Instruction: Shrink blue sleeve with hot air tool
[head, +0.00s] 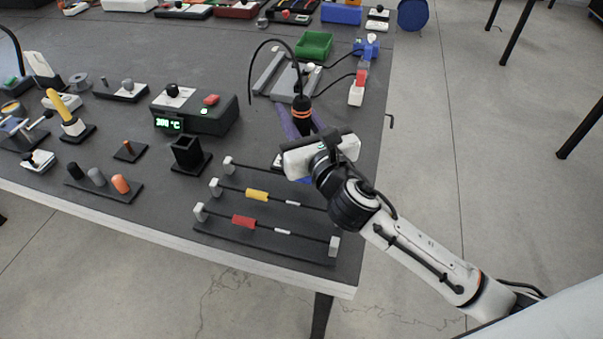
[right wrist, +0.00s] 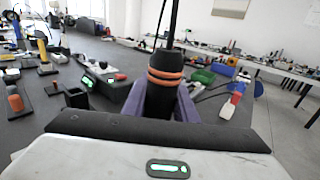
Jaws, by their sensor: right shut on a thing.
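The hot air tool (head: 301,108), black with orange rings and a cable rising from its top, is held upright over the right part of the table. My right gripper (head: 303,124) is shut on it; in the right wrist view the purple fingers clasp the tool (right wrist: 163,85) on both sides. The black sleeve rack (head: 215,228) lies below and to the left of my gripper. It shows a red sleeve (head: 244,222) and a yellow sleeve (head: 257,195) on thin rods. My left gripper is not in view.
The heater station (head: 195,112) with a green-lit display stands behind the rack. A black square holder (head: 187,152) stands left of the rack. A green bin (head: 314,45) and a red-and-white item (head: 358,88) are behind my gripper. The table's right edge is close.

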